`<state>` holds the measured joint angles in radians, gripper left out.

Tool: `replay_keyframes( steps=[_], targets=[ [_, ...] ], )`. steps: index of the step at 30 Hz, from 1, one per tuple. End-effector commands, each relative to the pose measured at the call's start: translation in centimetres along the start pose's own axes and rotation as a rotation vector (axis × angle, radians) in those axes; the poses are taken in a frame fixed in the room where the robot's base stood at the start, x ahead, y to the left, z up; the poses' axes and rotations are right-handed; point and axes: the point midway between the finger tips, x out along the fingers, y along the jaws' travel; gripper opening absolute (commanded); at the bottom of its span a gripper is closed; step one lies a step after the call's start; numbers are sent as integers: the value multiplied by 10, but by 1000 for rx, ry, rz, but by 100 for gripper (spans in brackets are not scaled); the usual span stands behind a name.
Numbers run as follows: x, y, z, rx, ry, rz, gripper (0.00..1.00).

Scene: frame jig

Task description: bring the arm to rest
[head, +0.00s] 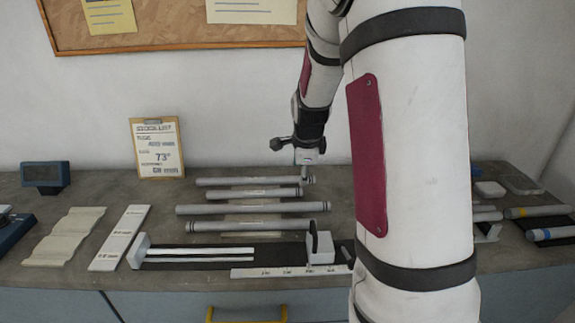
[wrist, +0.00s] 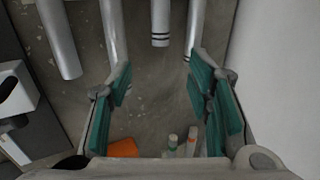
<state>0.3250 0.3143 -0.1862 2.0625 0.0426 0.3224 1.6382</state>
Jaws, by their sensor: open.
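My gripper (head: 303,172) hangs above the right ends of several grey tubes on the bench, in the head view. In the wrist view its green-padded fingers (wrist: 160,90) are spread wide, with nothing held between them. The tubes include a banded one (head: 252,194), whose end also shows in the wrist view (wrist: 160,22). My arm rises from the lower right and covers part of the bench, hiding what is behind it.
A jig (head: 215,260) with a pale rail and end blocks lies along the bench front. A clipboard (head: 157,147) leans on the wall at the back. More tubes with yellow and blue bands (head: 540,211) lie at right. A dark small display (head: 45,175) stands at left.

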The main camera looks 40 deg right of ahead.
Motion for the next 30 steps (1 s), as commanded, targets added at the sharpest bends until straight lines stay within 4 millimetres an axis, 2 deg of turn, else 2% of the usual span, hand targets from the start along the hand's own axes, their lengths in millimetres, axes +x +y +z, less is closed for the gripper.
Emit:
replay_keyframes(
  steps=[7,11,14,20,24,30],
  targets=[
    [-1,0,1,-4,-1,-1,46],
    [-18,3,10,-79,-18,-4,46],
    [-48,14,27,-221,-48,-7,46],
    [-122,54,62,-630,-120,-24,46],
    [-168,90,77,-927,-162,-48,46],
    [-223,150,86,-1357,-203,-98,46]
  ],
)
